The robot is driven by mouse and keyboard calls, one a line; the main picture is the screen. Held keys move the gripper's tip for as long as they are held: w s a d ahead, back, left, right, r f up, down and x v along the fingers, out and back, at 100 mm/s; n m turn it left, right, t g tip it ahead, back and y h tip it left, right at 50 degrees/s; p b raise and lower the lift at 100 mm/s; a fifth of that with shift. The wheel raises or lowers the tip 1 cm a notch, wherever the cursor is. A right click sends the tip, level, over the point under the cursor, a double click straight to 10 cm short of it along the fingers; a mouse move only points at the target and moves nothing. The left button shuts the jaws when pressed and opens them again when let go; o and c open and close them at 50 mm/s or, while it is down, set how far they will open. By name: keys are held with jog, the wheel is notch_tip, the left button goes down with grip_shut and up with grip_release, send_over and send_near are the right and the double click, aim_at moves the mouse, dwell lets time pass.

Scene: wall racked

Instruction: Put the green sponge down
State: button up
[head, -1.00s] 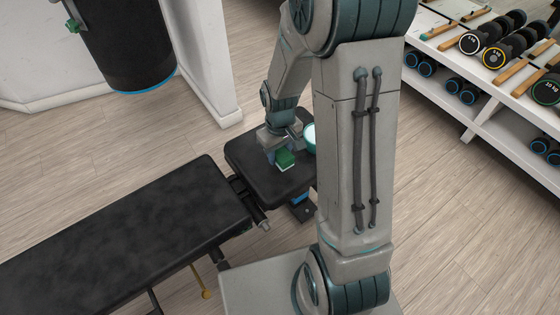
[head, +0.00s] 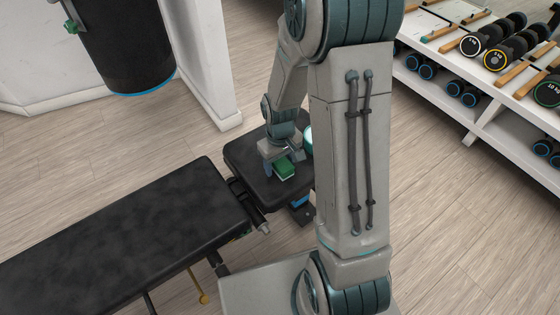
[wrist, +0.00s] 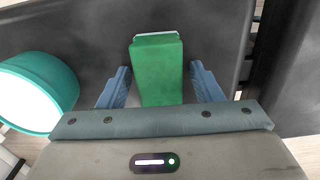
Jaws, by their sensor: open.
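The green sponge (head: 284,171) rests on the black padded seat (head: 244,156) of the bench. In the wrist view the sponge (wrist: 158,72) lies between the two blue fingers of my gripper (wrist: 160,84), with a gap on each side. My gripper (head: 277,168) is open around the sponge and low over the seat. A pale edge shows at the sponge's far end in the wrist view. A teal cup-like thing with a white inside (wrist: 38,92) stands to the left in the wrist view, and my arm partly hides it in the head view.
The long black bench pad (head: 120,235) lies to the left of the seat, across a narrow gap. A punching bag (head: 118,45) hangs at the upper left. A white rack with dumbbells (head: 490,105) stands at the right. Wood floor is clear between them.

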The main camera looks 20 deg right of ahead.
aim_at(280, 160)
notch_tip(280, 160, up, 12)
jog(key=r+p, duration=0.1)
jog(key=p, duration=0.4)
jog(key=s+r+m+t, duration=0.1)
jog(key=s+r+m, duration=0.2)
jog(key=s+r, duration=0.6)
jog(key=s, duration=0.4)
jog(key=shift+s+a+r, duration=0.15)
jog(key=shift+s+a, duration=0.05)
jog(key=shift+a, duration=0.1)
